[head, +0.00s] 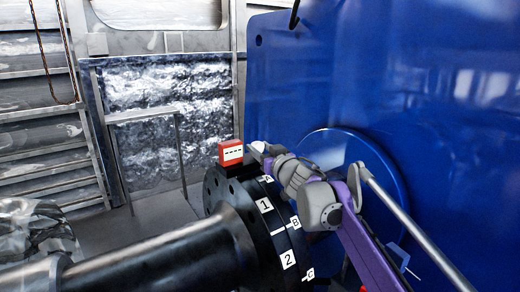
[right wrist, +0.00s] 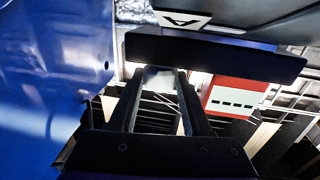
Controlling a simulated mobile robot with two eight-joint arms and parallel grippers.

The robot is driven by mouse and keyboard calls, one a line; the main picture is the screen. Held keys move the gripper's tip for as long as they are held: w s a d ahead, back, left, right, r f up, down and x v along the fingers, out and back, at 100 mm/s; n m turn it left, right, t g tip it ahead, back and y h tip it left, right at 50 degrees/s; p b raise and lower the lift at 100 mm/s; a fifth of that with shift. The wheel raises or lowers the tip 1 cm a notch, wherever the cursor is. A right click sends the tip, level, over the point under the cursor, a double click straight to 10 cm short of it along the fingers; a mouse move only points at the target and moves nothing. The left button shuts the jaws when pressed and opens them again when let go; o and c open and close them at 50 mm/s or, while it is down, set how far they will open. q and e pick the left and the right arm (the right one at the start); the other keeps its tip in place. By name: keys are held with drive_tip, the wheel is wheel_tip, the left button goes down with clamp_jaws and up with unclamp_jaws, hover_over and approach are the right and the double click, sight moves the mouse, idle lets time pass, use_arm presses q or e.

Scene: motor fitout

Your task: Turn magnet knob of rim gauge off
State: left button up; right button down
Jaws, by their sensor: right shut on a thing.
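The rim gauge (head: 231,153), a red box with a white display face showing dashes, sits on top of the black flange (head: 252,218). In the right wrist view the gauge (right wrist: 235,98) appears upside down beside a dark bar-shaped base (right wrist: 225,56). My right gripper (head: 260,152) reaches in from the right, just beside the gauge. In the right wrist view its fingers (right wrist: 160,78) are closed in at the end of the base, on what looks like the magnet knob. The knob is mostly hidden by the fingers, and its turned position cannot be told. My left gripper is not in view.
A dark shaft (head: 160,248) runs from the flange to the lower left. White labels with numbers and letters mark the flange rim. A large blue housing (head: 380,80) stands close on the right. A metal railing (head: 145,115) and grey wall lie behind.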

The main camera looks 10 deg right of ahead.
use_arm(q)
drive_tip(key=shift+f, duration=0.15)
use_arm(e)
drive_tip(key=shift+d+n+y, duration=0.1)
drive_tip(key=shift+n+y, duration=0.2)
drive_tip(key=shift+y, duration=0.5)
drive_tip(key=shift+w+d+n+g+y, duration=0.1)
drive_tip(key=shift+d+n+g+y, duration=0.1)
drive_tip(key=shift+n+g+y, duration=0.65)
drive_tip(key=shift+d+r+n+g+y+p, duration=0.15)
drive_tip(key=shift+n+g+y+p, duration=0.3)
drive_tip(key=shift+n+y, duration=0.6)
drive_tip(key=n+g+y+p, duration=0.1)
drive_tip(key=g+y, duration=0.1)
drive_tip(key=n+g+y+p, duration=0.3)
drive_tip(key=n+g+p, duration=0.1)
drive_tip(key=shift+w+d+r+y, duration=0.1)
drive_tip(key=shift+w+r+y, duration=0.05)
drive_tip(key=shift+w+y, duration=0.25)
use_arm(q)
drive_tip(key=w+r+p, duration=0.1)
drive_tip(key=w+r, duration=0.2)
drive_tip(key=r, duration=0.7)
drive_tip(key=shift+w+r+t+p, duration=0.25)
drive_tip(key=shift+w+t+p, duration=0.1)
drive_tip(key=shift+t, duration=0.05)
use_arm(e)
drive_tip(key=shift+f+n+g+y, duration=0.25)
drive_tip(key=shift+n+g+y, duration=0.35)
drive_tip(key=shift+g, duration=0.6)
